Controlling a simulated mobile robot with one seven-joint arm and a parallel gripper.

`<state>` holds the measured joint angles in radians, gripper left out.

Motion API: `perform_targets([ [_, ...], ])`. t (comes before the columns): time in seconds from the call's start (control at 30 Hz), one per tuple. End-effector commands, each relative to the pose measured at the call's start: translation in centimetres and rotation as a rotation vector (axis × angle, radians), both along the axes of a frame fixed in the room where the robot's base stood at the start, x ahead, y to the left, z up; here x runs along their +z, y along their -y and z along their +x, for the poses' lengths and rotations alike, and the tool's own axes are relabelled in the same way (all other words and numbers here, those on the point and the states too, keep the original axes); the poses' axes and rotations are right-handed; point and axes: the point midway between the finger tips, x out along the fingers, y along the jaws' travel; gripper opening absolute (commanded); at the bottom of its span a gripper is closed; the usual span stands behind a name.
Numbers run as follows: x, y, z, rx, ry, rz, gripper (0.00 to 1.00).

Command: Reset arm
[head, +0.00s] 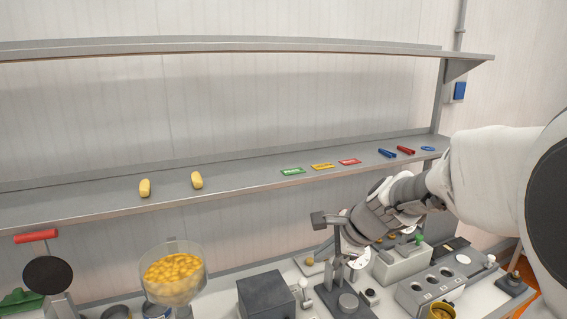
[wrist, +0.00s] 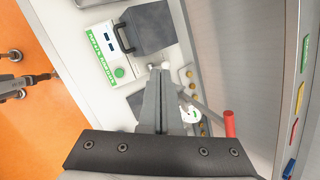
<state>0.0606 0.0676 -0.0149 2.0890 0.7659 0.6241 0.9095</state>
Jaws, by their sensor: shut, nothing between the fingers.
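My arm comes in from the right in the head view and reaches over the workbench (head: 220,300). My gripper points down to the left, above the bench equipment; its fingertips are hard to tell from the dark fixtures there. In the wrist view my gripper (wrist: 155,72) shows as two grey fingers together, with nothing between them. Near the fingers, a lever with a red handle (wrist: 230,123) and a white round dial (wrist: 189,112) show to the right.
A shelf (head: 240,182) holds two yellow rolls, coloured cards, and blue and red pieces. On the bench stand a hopper (head: 173,272) of yellow pieces, a dark box (head: 266,294) and several fixtures. A green button (wrist: 119,72) sits on a white panel.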

Motion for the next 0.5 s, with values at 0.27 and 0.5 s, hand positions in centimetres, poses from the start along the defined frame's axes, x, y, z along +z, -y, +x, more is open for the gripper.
perform_targets([
  [0.27, 2.2, 0.4, -9.6, 0.491, 0.171, -0.368, 0.00],
  [0.5, 1.9, 2.3, -17.3, 0.889, 0.262, -0.703, 0.00],
])
